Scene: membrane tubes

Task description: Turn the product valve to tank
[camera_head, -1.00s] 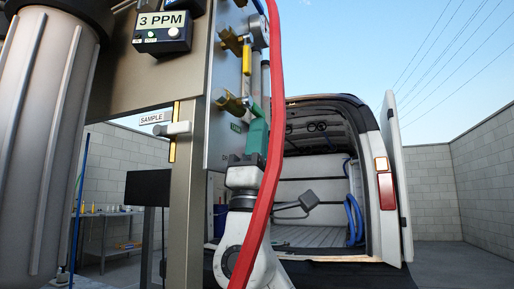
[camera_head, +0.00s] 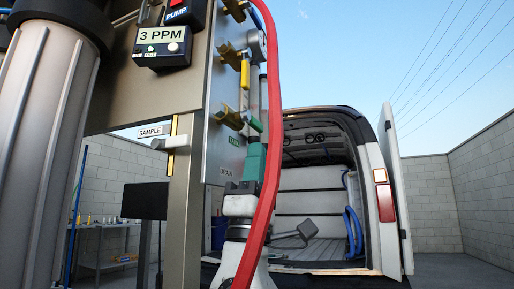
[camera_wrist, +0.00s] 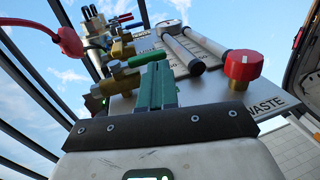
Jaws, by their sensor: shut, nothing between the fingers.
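My gripper (camera_head: 257,160) shows in the head view as green fingers just below a brass valve (camera_head: 230,117) with a green handle (camera_head: 252,121) on the metal panel. In the wrist view the green fingers (camera_wrist: 158,66) are shut together and empty. In the head view a yellow-handled valve (camera_head: 245,73) sits higher on the panel. I cannot tell which valve is the product valve or whether the fingers touch a handle.
A red hose (camera_head: 268,150) hangs in front of my arm. The panel (camera_head: 222,155) bears a DRAIN label. A red knob (camera_wrist: 242,66) sits by the WASTE label, beside two clear tubes. A grey filter housing (camera_head: 45,140) stands left. An open van (camera_head: 386,205) is behind.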

